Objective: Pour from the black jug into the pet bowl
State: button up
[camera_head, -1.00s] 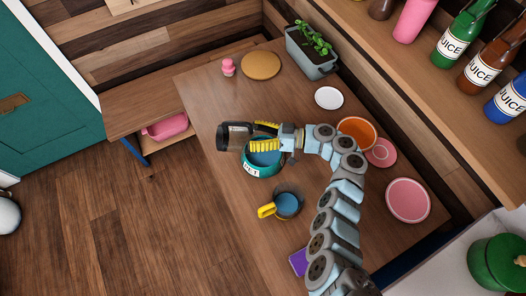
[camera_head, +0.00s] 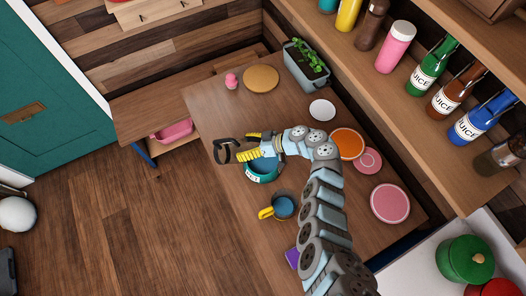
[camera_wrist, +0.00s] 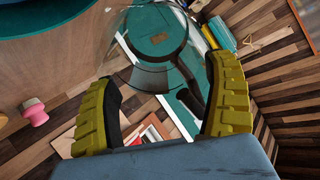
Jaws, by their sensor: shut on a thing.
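My gripper (camera_head: 247,146) has yellow fingers and is shut on the black jug (camera_head: 222,151), which has clear walls and black bands. In the head view the jug is held up and left of the pet bowl, by the table's left edge. In the wrist view the jug (camera_wrist: 148,75) is beyond the yellow fingers (camera_wrist: 165,110), its dark handle between them. The jug appears tilted; its exact angle and contents are unclear. The pet bowl (camera_head: 262,178), teal with a white label and blue inside, stands on the table, partly hidden by my gripper.
A yellow-handled mug (camera_head: 283,207) stands near the bowl. An orange plate (camera_head: 347,143), pink plates (camera_head: 389,203), a white plate (camera_head: 322,110), a planter (camera_head: 308,72) and a round board (camera_head: 261,79) are on the table (camera_head: 215,95). Bottles line the shelf at right.

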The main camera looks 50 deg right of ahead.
jog(key=shift+w+r+p, duration=0.15)
jog(key=shift+r+p, duration=0.3)
jog(key=shift+p, duration=0.9)
jog(key=shift+w+a+f+g+h+p, duration=0.15)
jog(key=shift+g+h+p, duration=0.3)
jog(key=shift+p, duration=0.65)
jog(key=shift+w+a+f+g+h+p, duration=0.1)
jog(key=shift+a+f+g+h+p, duration=0.2)
jog(key=shift+p, duration=0.6)
jog(key=shift+d+p, duration=0.1)
jog(key=shift+p, duration=0.3)
